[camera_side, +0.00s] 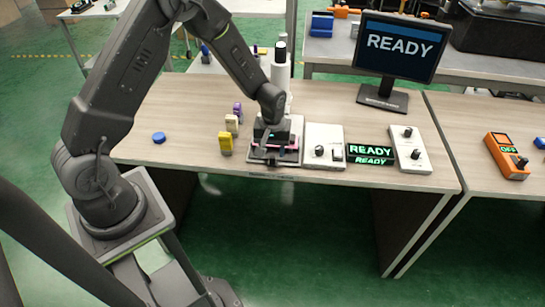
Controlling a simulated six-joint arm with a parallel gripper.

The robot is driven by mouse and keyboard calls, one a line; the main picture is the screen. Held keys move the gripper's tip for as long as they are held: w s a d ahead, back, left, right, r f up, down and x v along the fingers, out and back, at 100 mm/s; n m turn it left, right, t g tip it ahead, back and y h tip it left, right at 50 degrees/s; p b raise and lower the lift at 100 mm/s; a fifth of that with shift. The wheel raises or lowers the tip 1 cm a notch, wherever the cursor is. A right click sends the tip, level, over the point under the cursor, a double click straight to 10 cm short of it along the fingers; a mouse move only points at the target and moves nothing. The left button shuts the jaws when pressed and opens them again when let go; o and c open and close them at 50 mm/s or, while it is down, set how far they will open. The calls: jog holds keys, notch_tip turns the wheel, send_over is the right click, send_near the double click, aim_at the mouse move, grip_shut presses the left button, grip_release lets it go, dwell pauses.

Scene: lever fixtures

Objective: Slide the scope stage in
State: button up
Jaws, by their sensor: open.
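A small device on a grey plate (256,159) sits near the table's front edge, with a pink part showing on it; I take it to be the scope stage fixture. A white upright column (281,80) stands behind it. My gripper (275,146) is down at this device, over the pink part. The jaws are open. My wrist and gripper cover most of the device, so I cannot tell whether the fingers touch it or where the stage sits along its travel.
To the right are a white box with knobs (325,147), a READY display (371,151) and another white knob box (409,148). A monitor (402,46) stands behind. A yellow block (225,144) and a blue cap (158,137) are left. An orange meter (507,156) lies far right.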

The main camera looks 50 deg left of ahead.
aim_at(273, 156)
jog(key=shift+f, duration=1.8)
jog(key=shift+c, duration=0.4)
grip_shut()
